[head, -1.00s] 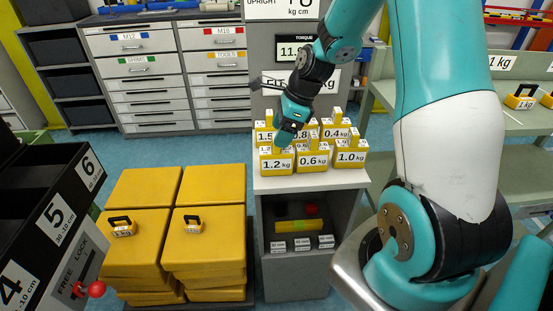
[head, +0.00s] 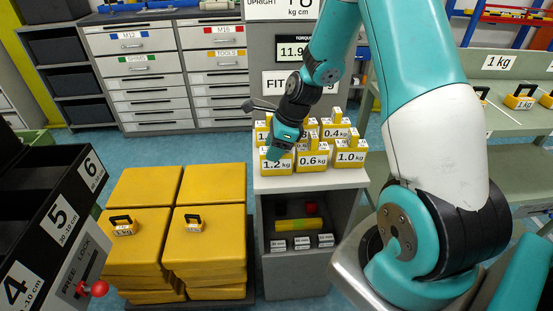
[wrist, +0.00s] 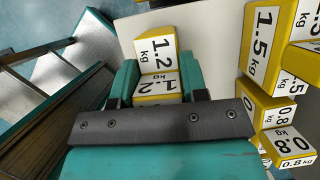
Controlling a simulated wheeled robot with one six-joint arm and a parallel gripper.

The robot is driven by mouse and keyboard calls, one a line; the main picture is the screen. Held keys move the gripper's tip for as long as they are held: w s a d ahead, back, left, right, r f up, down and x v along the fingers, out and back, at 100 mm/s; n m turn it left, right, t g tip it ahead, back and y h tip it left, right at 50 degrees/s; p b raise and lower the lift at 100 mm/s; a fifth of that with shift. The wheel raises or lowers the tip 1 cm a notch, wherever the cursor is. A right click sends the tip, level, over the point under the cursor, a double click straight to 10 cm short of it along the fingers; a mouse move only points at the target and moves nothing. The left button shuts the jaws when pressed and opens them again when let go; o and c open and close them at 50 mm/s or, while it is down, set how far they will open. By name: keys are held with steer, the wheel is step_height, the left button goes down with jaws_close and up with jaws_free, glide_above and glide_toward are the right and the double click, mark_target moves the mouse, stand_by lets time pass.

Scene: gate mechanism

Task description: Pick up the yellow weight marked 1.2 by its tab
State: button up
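The yellow weight marked 1.2 kg (head: 275,165) stands upright at the front left of the group on the grey cabinet top. My gripper (head: 277,150) points down at it from above and hides most of its tab in the head view. In the wrist view the 1.2 weight (wrist: 157,48) lies ahead of my gripper (wrist: 160,78), and its upper part with a second 1.2 label shows between the two teal fingers. The fingers look very close to its sides. Whether they press on it cannot be told.
The 0.6 kg weight (head: 312,159) stands close on the right, with the 1.0 kg weight (head: 350,156) beyond it. A 1.5 weight (wrist: 264,42) and several others stand close by. Yellow block stacks (head: 210,225) are left of the cabinet (head: 262,215).

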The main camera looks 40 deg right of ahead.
jaws_close()
steer(key=shift+r, duration=0.2)
